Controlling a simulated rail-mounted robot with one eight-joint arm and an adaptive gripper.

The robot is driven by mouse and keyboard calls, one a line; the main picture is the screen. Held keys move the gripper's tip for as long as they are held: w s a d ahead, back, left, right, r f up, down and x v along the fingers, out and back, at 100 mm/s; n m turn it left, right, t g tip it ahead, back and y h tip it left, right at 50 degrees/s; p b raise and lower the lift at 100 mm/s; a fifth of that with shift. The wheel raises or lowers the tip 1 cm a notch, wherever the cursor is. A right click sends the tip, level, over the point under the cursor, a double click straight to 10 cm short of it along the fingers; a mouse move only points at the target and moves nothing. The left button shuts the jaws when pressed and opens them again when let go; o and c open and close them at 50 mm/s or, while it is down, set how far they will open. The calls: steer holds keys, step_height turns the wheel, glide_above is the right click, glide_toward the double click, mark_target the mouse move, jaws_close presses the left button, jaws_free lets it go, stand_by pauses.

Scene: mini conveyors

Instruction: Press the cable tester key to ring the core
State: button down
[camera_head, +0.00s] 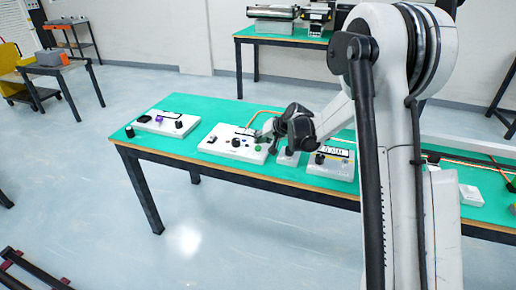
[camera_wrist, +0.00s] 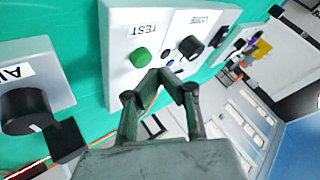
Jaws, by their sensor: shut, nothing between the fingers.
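The white cable tester box (camera_head: 222,149) lies on the green bench top, left of my gripper in the head view. In the wrist view the tester (camera_wrist: 116,82) carries a label reading TEST, a round green key (camera_wrist: 140,57), a black knob (camera_wrist: 190,48) and a small blue part (camera_wrist: 169,63). The green key also shows in the head view (camera_head: 258,148). My gripper (camera_wrist: 160,73) is shut and empty, its fingertips appearing just beside and below the green key. Whether they touch the tester's face cannot be told. In the head view my gripper (camera_head: 268,133) is over the tester's right end.
A grey box with a black knob (camera_wrist: 24,108) stands close to my gripper; it also shows in the head view (camera_head: 340,171). Another white box (camera_head: 156,127) with a purple part and a black cylinder (camera_head: 129,131) are at the bench's left. An orange cable (camera_head: 262,112) runs behind the tester.

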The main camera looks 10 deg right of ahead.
mark_target(259, 148)
steer(key=shift+f, duration=0.1)
stand_by(0.7)
steer(key=shift+f+b, duration=0.35)
steer(key=shift+b, duration=0.1)
steer(key=shift+f+b, duration=0.35)
steer(key=shift+f, duration=0.05)
stand_by(0.6)
steer(key=shift+r, duration=0.15)
steer(key=shift+r+p, duration=0.35)
steer(key=shift+r, duration=0.35)
steer(key=shift+r+p, duration=1.25)
steer(key=shift+r, duration=1.25)
